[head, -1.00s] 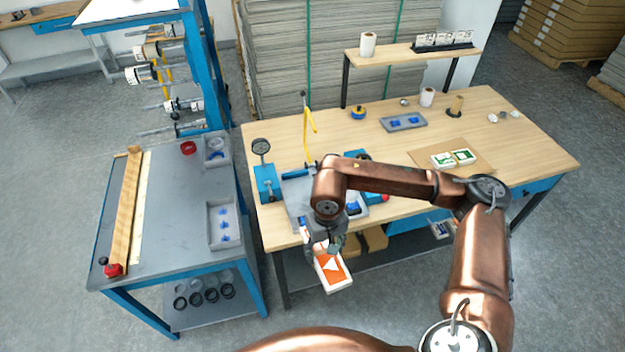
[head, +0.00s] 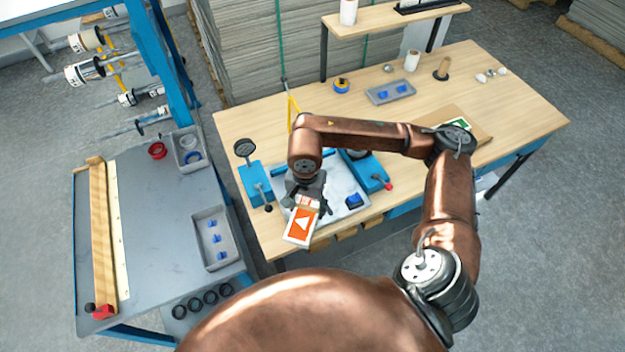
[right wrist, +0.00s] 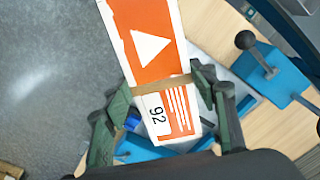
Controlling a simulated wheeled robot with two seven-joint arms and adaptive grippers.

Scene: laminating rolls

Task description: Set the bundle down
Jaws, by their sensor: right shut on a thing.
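The bundle (head: 300,226) is a stack of orange and white cards with a white triangle and a tan band around it. My right gripper (head: 306,198) is shut on it near the band. In the right wrist view the bundle (right wrist: 150,45) lies between the two fingers (right wrist: 163,92), and a label reading 92 shows. In the head view the bundle is at the wooden bench's (head: 245,128) front edge, beside the grey plate of the blue press. I cannot tell whether it touches the bench. My left gripper is not in view.
Blue clamps with knobs (head: 254,182) flank the grey plate (head: 345,185). A green and white bundle (head: 457,124) lies on a brown board, partly behind my arm. A grey side table (head: 150,220) stands left across a floor gap.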

